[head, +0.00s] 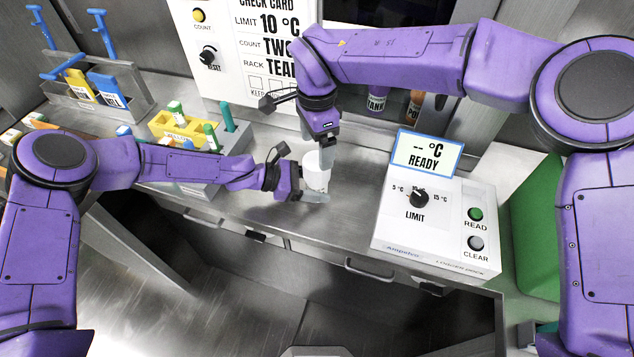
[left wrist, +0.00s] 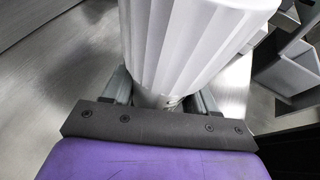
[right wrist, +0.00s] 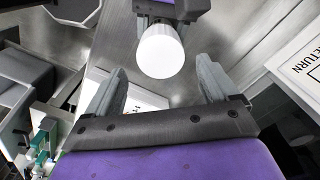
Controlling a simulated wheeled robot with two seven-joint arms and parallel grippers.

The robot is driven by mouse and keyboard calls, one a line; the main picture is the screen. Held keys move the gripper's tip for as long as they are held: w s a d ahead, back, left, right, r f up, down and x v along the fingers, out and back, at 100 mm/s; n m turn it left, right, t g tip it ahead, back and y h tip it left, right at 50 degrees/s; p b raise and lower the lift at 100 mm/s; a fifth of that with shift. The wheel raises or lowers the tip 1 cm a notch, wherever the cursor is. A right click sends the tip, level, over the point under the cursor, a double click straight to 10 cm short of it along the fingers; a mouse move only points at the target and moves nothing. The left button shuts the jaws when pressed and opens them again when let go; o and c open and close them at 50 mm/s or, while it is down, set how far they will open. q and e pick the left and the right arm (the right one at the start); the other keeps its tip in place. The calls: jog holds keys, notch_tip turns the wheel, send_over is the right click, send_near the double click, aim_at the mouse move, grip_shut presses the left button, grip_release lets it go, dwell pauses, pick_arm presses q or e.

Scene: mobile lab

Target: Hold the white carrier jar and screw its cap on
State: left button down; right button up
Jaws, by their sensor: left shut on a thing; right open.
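The white carrier jar (left wrist: 152,101) stands upright on the steel bench, mostly hidden by its wide ribbed white cap (left wrist: 195,45) and by my left gripper. My left gripper (head: 316,196) is shut on the jar low down, reaching in from the left. The cap sits over the jar's top; I cannot tell how far it is threaded. Its smooth round top (right wrist: 161,52) shows in the right wrist view. My right gripper (head: 322,150) points down from above the cap. Its two fingers are apart and empty in the right wrist view (right wrist: 160,80), with the cap beyond them.
A white control box (head: 437,225) with a READY display stands to the right. A rack with yellow and green-capped tubes (head: 185,128) is at the left, near my left forearm. A check card panel (head: 245,45) stands behind. Bare bench lies between jar and box.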

aim_at(317, 160)
jog(key=m, duration=0.2)
jog(key=shift+f+m, duration=0.1)
jog(key=shift+m, duration=0.9)
notch_tip(317, 160, down, 8)
jog(key=shift+r, duration=0.15)
jog(key=shift+c, duration=0.3)
jog(key=c, duration=1)
jog(key=m, duration=0.6)
jog(key=shift+m, duration=0.3)
